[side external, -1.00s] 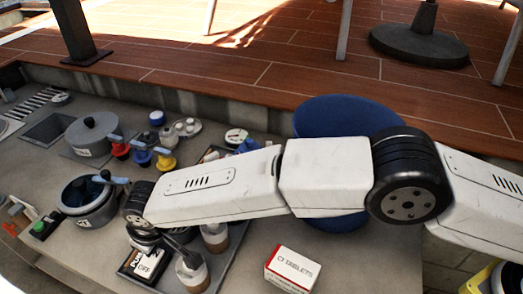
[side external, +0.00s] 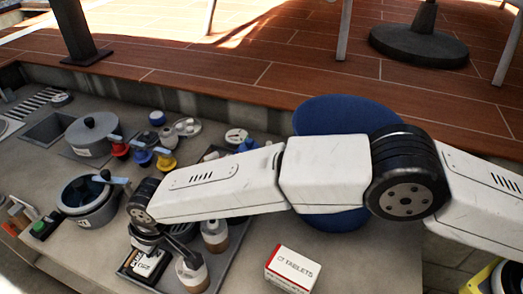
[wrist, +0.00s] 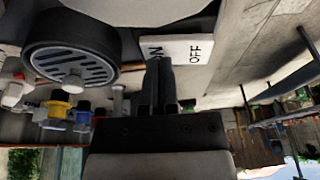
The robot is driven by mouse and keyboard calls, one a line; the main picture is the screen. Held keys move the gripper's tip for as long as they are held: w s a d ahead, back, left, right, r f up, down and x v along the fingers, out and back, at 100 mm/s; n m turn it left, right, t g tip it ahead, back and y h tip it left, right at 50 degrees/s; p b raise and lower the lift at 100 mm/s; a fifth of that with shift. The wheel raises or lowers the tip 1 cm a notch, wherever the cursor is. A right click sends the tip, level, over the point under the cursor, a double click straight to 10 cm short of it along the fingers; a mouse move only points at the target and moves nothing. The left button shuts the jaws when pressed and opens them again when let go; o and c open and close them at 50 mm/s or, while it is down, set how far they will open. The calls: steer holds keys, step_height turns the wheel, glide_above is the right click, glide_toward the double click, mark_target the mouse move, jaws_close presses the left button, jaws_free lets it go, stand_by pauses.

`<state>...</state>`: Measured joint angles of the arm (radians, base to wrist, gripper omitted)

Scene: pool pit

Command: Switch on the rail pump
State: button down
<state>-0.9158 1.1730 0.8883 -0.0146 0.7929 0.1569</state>
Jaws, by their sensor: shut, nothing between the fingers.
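The rail pump switch is a dark box with a white rocker (side external: 146,264) at the front of the counter in the side view. In the wrist view the white rocker (wrist: 178,50) shows the letters ON and OFF, with the ON end partly behind my fingers. My gripper (wrist: 161,75) is shut and empty, its fingertips at the ON end of the rocker, seemingly touching it. In the side view my gripper (side external: 150,243) is mostly hidden under the wrist, just above the switch. I cannot tell for certain which way the rocker is tipped.
Close to the right of the switch stand bottles with brown contents (side external: 192,275) on a dark tray. A white and red tablets box (side external: 291,270) and a blue round container (side external: 340,115) are to the right. Bare counter lies in front.

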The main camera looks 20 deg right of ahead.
steer(key=shift+s+a+r, duration=0.2)
steer(key=shift+s+a, duration=0.05)
steer(key=shift+r, duration=0.15)
stand_by(0.3)
steer(key=shift+r, duration=0.45)
steer(key=w+d+v, duration=0.1)
steer(key=w+v, duration=0.1)
steer(key=v, duration=1)
steer(key=shift+d+r, duration=0.2)
steer(key=shift+r, duration=0.1)
steer(key=shift+f, duration=0.15)
glide_above(156, 256)
step_height(156, 256, down, 9)
steer(key=shift+t, duration=0.3)
steer(key=shift+w, duration=0.1)
